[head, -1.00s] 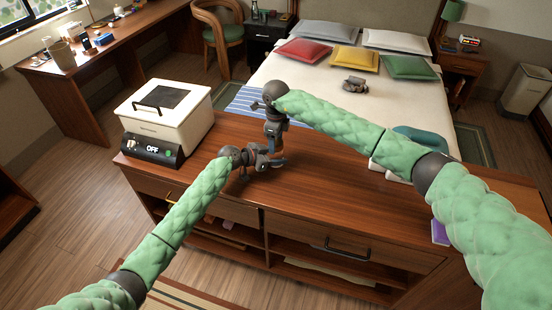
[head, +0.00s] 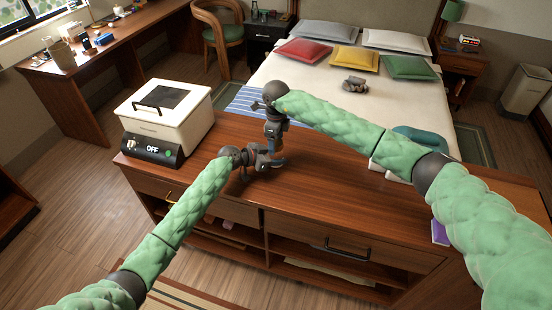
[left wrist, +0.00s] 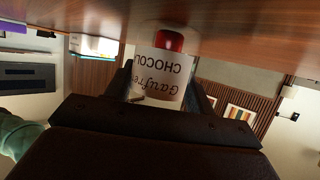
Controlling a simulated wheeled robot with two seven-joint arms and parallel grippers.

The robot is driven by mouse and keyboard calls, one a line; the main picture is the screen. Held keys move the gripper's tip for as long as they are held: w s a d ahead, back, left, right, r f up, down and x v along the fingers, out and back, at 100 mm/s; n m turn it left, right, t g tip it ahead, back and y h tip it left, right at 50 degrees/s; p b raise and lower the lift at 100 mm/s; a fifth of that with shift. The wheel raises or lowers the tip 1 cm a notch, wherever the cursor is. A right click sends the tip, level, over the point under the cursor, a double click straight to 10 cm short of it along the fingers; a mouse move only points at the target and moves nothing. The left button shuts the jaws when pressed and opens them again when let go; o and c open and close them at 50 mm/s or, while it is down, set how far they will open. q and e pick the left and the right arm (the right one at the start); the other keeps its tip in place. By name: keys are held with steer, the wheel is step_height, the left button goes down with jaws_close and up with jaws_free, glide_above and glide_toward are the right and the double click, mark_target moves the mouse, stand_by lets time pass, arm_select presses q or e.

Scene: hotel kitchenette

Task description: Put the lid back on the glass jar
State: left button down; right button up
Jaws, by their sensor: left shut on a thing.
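A container with a white label (left wrist: 160,80) reading "Gaufre CHOCOL" sits between the fingers of my left gripper (left wrist: 163,92) in the left wrist view. That view is upside down, and a red part (left wrist: 169,41) shows between the label and the wooden top. In the head view my left gripper (head: 270,162) is low over the wooden counter and shut on the container, which is mostly hidden there. My right gripper (head: 276,134) points down just above and behind it; its fingers are too small and covered to read. I cannot make out the lid.
A white appliance (head: 168,112) with a control panel reading OFF stands at the counter's left end. A purple item (head: 439,232) is near the right arm.

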step_height(320, 180, up, 12)
stand_by(0.8)
arm_select(q)
steer(key=shift+c, duration=2.3)
jaws_free()
steer(key=shift+a, duration=0.1)
arm_select(e)
steer(key=shift+f, duration=0.15)
